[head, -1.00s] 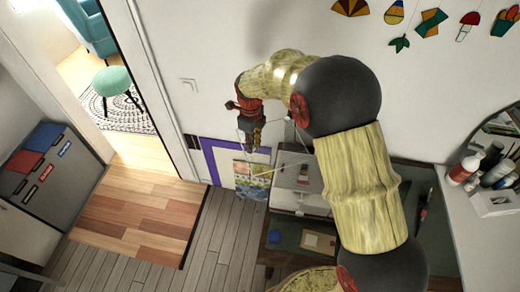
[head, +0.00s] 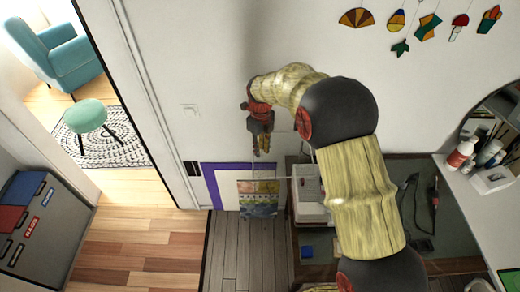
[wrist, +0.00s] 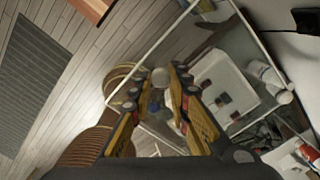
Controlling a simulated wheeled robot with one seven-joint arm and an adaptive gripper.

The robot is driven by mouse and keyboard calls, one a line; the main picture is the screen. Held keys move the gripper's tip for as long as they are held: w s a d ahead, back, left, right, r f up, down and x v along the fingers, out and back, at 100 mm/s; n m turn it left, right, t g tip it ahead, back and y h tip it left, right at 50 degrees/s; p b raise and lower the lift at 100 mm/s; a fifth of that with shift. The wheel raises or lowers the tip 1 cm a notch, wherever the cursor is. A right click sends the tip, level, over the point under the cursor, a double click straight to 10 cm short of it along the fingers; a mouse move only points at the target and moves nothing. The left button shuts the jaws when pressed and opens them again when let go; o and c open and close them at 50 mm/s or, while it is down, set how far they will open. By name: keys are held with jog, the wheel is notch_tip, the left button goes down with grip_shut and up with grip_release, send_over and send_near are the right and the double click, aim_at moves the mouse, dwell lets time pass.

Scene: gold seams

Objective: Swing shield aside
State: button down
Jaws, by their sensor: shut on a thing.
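The shield (wrist: 205,38) is a clear panel with thin pale edges, seen in the wrist view above the bench. A small round grey knob (wrist: 160,77) sits between my fingertips, and my gripper (wrist: 160,84) is shut on it. In the head view my gripper (head: 262,150) points down near the wall, left of the bench. The shield is hard to make out there, with only thin pale lines below the gripper. A white machine (head: 308,192) stands on the bench behind my arm, partly hidden.
The dark green bench (head: 432,218) lies right of my gripper, partly covered by my arm. A purple-edged panel (head: 207,178) leans on the wall. A grey cabinet (head: 40,215) stands at left. Wooden floor (head: 150,240) is clear between them. Bottles (head: 460,153) stand at far right.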

jog(key=c, duration=1.7)
grip_release()
jog(key=shift+o, duration=0.2)
notch_tip(320, 180, up, 12)
